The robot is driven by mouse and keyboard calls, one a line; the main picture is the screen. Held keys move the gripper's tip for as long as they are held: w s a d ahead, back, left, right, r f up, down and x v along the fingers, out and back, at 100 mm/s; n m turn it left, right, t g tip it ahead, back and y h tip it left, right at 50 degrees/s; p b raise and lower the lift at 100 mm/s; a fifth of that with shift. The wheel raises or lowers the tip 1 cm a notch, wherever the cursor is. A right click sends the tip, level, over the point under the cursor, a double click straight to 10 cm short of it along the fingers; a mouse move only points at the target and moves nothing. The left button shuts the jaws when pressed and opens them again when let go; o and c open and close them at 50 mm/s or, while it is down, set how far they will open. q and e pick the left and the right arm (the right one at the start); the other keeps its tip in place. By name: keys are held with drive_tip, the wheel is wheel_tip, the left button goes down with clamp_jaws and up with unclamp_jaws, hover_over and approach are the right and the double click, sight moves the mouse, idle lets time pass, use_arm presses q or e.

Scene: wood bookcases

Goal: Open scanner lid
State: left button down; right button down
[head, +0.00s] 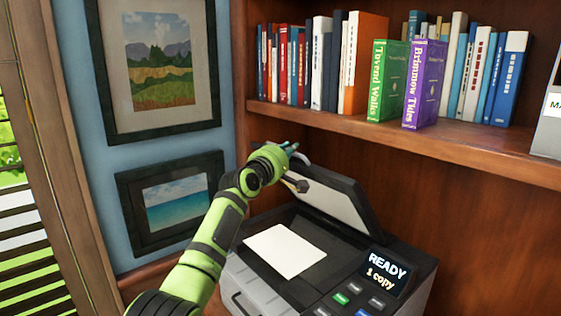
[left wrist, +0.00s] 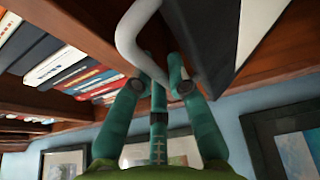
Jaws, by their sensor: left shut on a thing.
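The scanner (head: 270,278) is a dark grey machine below the bookshelf, with a small screen reading "READY 1 copy" (head: 385,271). Its lid (head: 330,195) stands tilted up, with its white underside showing. A sheet of white paper (head: 285,250) lies on the scanner bed. My left gripper (head: 290,150) is at the lid's raised upper left edge. In the left wrist view its teal fingers (left wrist: 165,85) are closed around a light grey curved handle (left wrist: 135,40), next to the dark edge of the lid (left wrist: 205,40). My right gripper is in neither view.
A wooden shelf (head: 400,145) with several books runs above the scanner, close over the raised lid. A green book (head: 388,80) and a purple book (head: 425,85) stand at its front. Framed pictures (head: 175,205) hang on the blue wall at left.

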use_arm(q)
drive_tip(key=shift+w+d+r, duration=0.25)
drive_tip(key=shift+w+d, duration=0.3)
drive_tip(key=shift+d, duration=0.15)
drive_tip(key=c, duration=1.2)
unclamp_jaws()
drive_tip(key=shift+s, duration=0.1)
drive_tip(key=shift+v, duration=5.85)
drive_tip(key=shift+a, duration=0.1)
